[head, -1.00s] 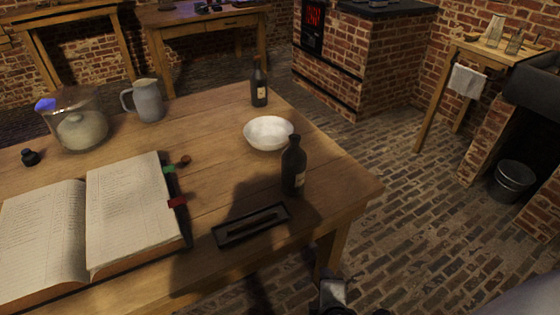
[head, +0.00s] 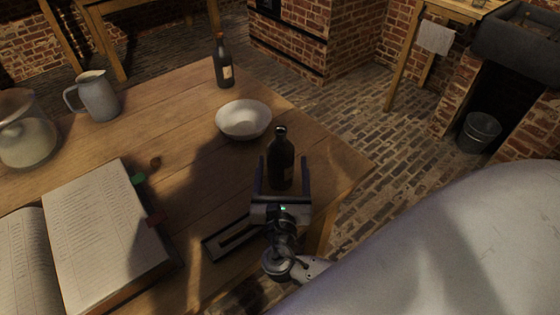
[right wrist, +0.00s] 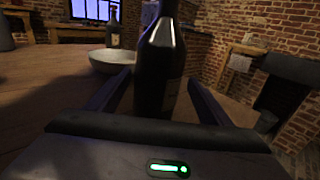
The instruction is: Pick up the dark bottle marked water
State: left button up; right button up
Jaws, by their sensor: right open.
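A dark bottle (head: 281,160) stands upright near the right edge of the wooden table (head: 185,140). My right gripper (head: 282,172) is open, with one finger on each side of this bottle. The right wrist view shows the same bottle (right wrist: 158,70) between the open fingers (right wrist: 160,95); I cannot tell whether they touch it. A second dark bottle (head: 223,65) with a pale label stands upright at the table's far edge. I cannot read either label, so I cannot tell which is marked water. My left gripper is not in view.
A white bowl (head: 243,121) stands just behind the nearer bottle. A black tray (head: 218,243) lies in front, partly behind my arm. An open book (head: 105,225), a grey jug (head: 97,97) and a glass jar (head: 24,135) are on the left.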

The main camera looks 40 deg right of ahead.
jog(key=x, duration=0.5)
jog(key=shift+w+a+r, duration=0.15)
jog(key=c, duration=1.2)
jog(key=shift+c, duration=1.1)
jog(key=shift+r, duration=0.15)
